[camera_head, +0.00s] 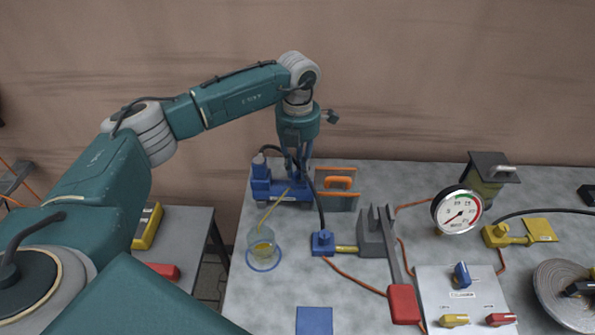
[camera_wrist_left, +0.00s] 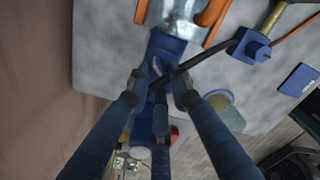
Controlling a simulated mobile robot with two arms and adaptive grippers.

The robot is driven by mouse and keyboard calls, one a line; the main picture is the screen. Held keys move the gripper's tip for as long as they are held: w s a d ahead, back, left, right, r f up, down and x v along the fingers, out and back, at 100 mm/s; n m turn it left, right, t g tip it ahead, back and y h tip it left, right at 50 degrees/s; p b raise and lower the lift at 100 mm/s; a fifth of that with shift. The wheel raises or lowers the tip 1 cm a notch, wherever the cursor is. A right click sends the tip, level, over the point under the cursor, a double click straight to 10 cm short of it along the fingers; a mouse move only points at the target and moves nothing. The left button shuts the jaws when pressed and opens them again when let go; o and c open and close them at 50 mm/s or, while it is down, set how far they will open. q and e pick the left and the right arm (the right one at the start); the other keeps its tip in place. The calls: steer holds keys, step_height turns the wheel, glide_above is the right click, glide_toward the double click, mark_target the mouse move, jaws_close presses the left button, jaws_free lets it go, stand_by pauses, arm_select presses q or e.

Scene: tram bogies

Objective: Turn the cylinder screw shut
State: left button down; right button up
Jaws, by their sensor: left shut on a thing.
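A blue cylinder unit (camera_head: 261,184) stands at the back left of the grey table; part of it also shows in the wrist view (camera_wrist_left: 166,46). My left gripper (camera_head: 297,176) reaches down from above onto its right part. In the wrist view its fingers (camera_wrist_left: 158,88) close together at the blue unit, beside a black hose. The cylinder screw is hidden between the fingers, which are shut on it. A thin yellow tube (camera_head: 270,209) runs from the unit to a glass jar (camera_head: 262,239) holding some yellow fluid. My right gripper is in neither view.
An orange-and-grey caliper part (camera_head: 338,183) stands close right of the gripper. A black hose leads to a blue valve (camera_head: 323,243). A lever with a red grip (camera_head: 404,304), a round gauge (camera_head: 457,212) and a switch panel (camera_head: 462,292) stand further right.

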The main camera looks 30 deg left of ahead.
mark_target(299, 168)
arm_select(q)
steer(key=m+b, duration=0.2)
steer(key=m, duration=0.3)
steer(key=shift+w+m, duration=0.15)
steer(key=shift+m, duration=0.15)
steer(key=shift+w+d+r+m+b, duration=0.1)
steer(key=shift+m+b, duration=0.65)
steer(key=shift+m, duration=1.45)
steer(key=c, duration=1.5)
jaws_free()
steer(key=shift+c, duration=0.2)
steer(key=shift+r, duration=0.1)
step_height(299, 168, up, 12)
